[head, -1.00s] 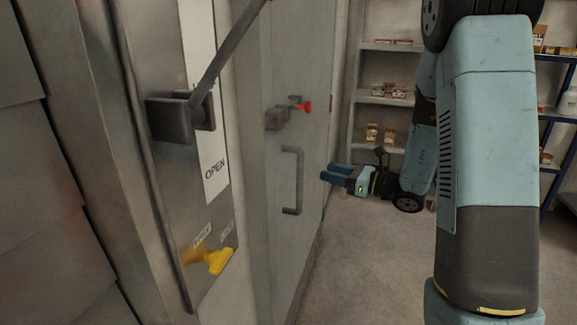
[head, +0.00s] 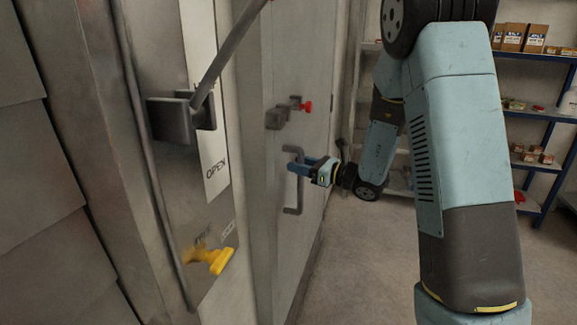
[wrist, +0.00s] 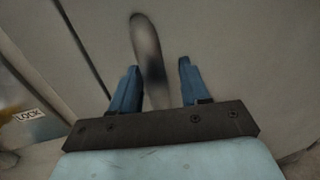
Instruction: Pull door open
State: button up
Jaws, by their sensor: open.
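A grey door (head: 318,130) fills the middle of the head view and looks shut. Its upright grey bar handle (head: 291,208) is partly hidden behind my gripper (head: 298,168). In the wrist view the handle (wrist: 149,50) runs between the two blue fingers of my gripper (wrist: 155,80), with a gap on either side. The fingers are open around the handle and I see no contact. A latch with a red knob (head: 304,106) sits on the door above the handle.
At the left stands a metal panel with a long lever (head: 227,60), an OPEN label (head: 215,168) and a yellow handle (head: 212,259). Shelves (head: 540,112) with boxes stand at the back right. The floor (head: 365,265) before the door is clear.

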jog(key=shift+c, duration=0.2)
jog(key=shift+d+r, duration=0.1)
grip_shut()
